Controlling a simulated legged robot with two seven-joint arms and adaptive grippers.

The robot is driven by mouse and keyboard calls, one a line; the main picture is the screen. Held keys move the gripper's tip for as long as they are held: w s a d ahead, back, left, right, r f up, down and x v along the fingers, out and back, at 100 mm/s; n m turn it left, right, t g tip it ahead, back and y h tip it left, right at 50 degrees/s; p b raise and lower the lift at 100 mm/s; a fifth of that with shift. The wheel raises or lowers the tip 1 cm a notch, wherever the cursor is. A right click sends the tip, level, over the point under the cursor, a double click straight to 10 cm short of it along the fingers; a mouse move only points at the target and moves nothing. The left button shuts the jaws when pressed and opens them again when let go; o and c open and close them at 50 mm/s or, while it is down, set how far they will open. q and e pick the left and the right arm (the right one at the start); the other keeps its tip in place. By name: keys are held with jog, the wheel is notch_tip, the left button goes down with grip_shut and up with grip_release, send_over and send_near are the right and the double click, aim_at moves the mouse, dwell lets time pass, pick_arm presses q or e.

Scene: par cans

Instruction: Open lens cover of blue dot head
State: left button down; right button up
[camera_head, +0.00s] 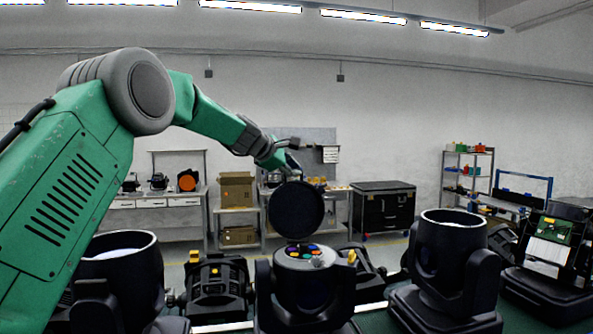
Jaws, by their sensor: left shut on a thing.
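A black round lens cover (296,209) stands upright above the middle moving head (304,285), its flat face towards me. The top of this head is open and shows several coloured discs (308,252), in yellow, orange, purple and others. My left gripper (291,171) is shut at the upper edge of the cover; its fingertips are small and partly hidden by it. I cannot make out a blue dot marking on any head for certain. My right gripper is not in view.
Another head (120,270) with an open rim stands at left, partly behind my left arm. A similar head (450,250) stands at right. A smaller black fixture (217,287) sits left of the middle head. An open black case (555,255) is at far right.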

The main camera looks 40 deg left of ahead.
pick_arm(q)
jog(key=shift+s+f, duration=0.1)
jog(key=shift+f, duration=0.55)
jog(key=c, duration=1.6)
grip_release()
jog(key=shift+c, duration=0.2)
jog(key=shift+a+r, duration=0.15)
jog(key=shift+r, duration=0.1)
jog(key=v, duration=1.1)
jog(key=shift+r, duration=0.2)
jog(key=shift+s, duration=0.15)
jog(key=shift+a, duration=0.15)
